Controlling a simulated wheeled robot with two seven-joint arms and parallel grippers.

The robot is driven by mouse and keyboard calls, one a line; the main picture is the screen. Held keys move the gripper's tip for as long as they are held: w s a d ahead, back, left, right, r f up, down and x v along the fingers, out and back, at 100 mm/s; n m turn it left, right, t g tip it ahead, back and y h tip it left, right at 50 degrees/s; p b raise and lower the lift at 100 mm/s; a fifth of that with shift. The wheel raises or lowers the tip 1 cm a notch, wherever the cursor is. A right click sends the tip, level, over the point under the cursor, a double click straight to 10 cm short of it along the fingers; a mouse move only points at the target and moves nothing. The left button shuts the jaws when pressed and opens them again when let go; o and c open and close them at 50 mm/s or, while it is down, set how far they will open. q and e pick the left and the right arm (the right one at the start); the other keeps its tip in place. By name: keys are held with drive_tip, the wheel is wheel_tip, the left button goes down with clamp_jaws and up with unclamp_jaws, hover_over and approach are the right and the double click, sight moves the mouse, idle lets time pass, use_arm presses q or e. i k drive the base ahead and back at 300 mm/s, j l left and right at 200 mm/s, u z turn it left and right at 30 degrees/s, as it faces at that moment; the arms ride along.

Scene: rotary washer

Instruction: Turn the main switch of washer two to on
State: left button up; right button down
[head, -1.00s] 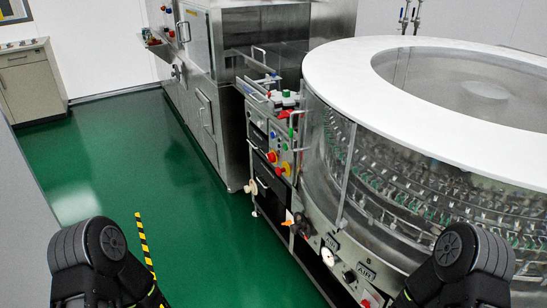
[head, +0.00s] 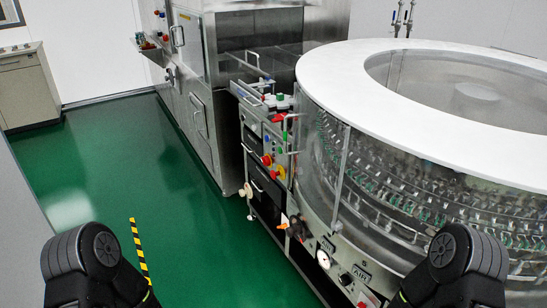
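The rotary washer (head: 420,110) stands at the right, round, with a white ring top and clear walls over racks of small parts. A control panel (head: 275,143) faces the aisle at its left end. On it are a red knob (head: 267,160) and a yellow-and-red rotary switch (head: 281,172). I cannot read their labels or tell which is the main switch or its position. My black arm links show at the lower left and lower right, apart from the panel. Both grippers are outside the picture.
A large steel machine (head: 215,75) stands behind the panel. An orange-and-black handle (head: 297,228) and gauges sit low on the washer's front. A grey cabinet (head: 25,88) is at the far left. The green floor (head: 120,165) is clear, with yellow-black tape (head: 138,250).

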sight(266, 160)
drive_tip(key=i+z, duration=0.15)
drive_tip(key=z, duration=0.6)
drive_tip(key=i+j+z, duration=0.3)
drive_tip(key=j, duration=0.25)
drive_tip(key=i+j+z, duration=0.1)
drive_tip(key=j, duration=0.25)
drive_tip(key=i+j+z, duration=0.3)
drive_tip(key=j, duration=0.35)
drive_tip(key=i+j, duration=0.25)
drive_tip(key=j, duration=0.2)
